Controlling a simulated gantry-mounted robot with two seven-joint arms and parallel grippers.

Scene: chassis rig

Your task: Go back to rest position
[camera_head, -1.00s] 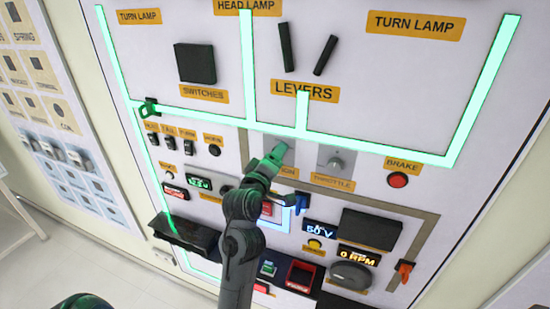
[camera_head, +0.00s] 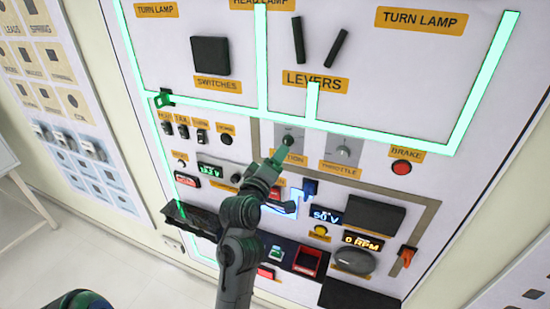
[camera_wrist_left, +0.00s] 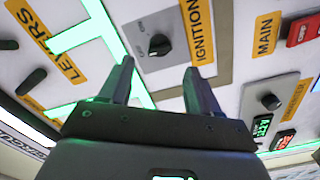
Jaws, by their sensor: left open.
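My left gripper (camera_head: 277,161) is in front of the panel, just below the ignition knob (camera_head: 289,141) in the head view. In the left wrist view the jaws (camera_wrist_left: 159,76) are open and empty, with a gap between the fingers. The dark ignition knob (camera_wrist_left: 159,45) shows beyond the fingertips on its grey plate, apart from them. The yellow IGNITION label (camera_wrist_left: 198,30) is beside it. My right gripper is not in view.
The upright white panel (camera_head: 360,90) carries glowing green strips, levers (camera_head: 336,47), a throttle knob (camera_head: 343,151), a red brake button (camera_head: 401,167) and displays. A dark ledge (camera_head: 190,218) juts out at lower left. Open floor (camera_head: 110,262) lies left of my arm.

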